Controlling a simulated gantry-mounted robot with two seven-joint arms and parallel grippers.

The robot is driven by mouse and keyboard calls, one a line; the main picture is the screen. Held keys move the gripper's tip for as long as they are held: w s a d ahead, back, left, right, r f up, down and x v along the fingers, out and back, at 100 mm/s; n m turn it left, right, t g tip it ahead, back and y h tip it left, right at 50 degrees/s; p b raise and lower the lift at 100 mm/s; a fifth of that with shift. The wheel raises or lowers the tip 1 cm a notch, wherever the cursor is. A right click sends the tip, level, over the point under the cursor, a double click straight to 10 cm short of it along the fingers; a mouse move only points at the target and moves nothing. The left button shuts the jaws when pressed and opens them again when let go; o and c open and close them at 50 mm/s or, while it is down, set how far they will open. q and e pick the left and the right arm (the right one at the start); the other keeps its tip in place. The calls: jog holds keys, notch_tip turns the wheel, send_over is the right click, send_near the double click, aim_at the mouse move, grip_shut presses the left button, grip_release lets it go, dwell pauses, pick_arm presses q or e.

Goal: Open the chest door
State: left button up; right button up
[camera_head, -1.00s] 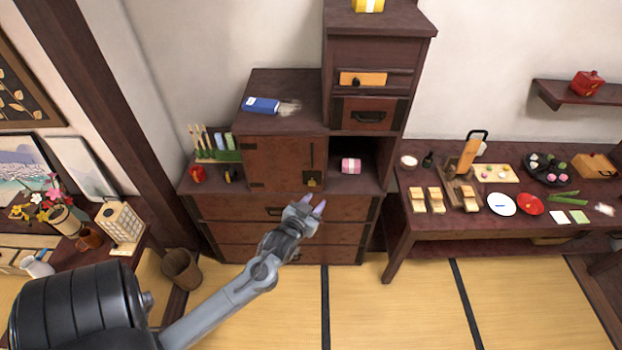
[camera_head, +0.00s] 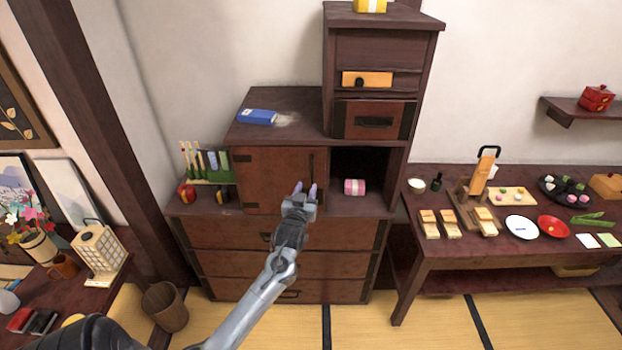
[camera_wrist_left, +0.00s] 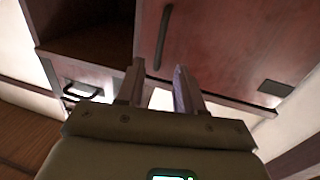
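The chest door (camera_head: 265,180) is a reddish-brown panel on the left side of the cabinet and looks closed. Its dark upright handle (camera_head: 311,165) is near the door's right edge. My left gripper (camera_head: 305,189) is open and empty, in front of the door's lower right corner, with its fingertips just below the handle. The wrist view also shows the door (camera_wrist_left: 225,45) and the handle (camera_wrist_left: 163,37), with the handle beyond the fingertips (camera_wrist_left: 158,82) and not between them. The gripper hides part of the door's lower corner. My right gripper is not in view.
Right of the door is an open compartment with a pink-and-white roll (camera_head: 354,187). A blue box (camera_head: 257,116) lies on the chest top. Drawers (camera_head: 225,235) are below the door. A side table (camera_head: 450,245) with food stands at right, a basket (camera_head: 165,307) at lower left.

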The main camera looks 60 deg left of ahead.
aim_at(312, 174)
pick_arm(q)
jog(key=x, duration=0.7)
jog(key=shift+w+a+b, duration=0.2)
jog(key=shift+w+b, duration=0.05)
jog(key=shift+b, duration=0.05)
grip_shut()
jog(key=shift+f, duration=0.1)
dwell(1.1)
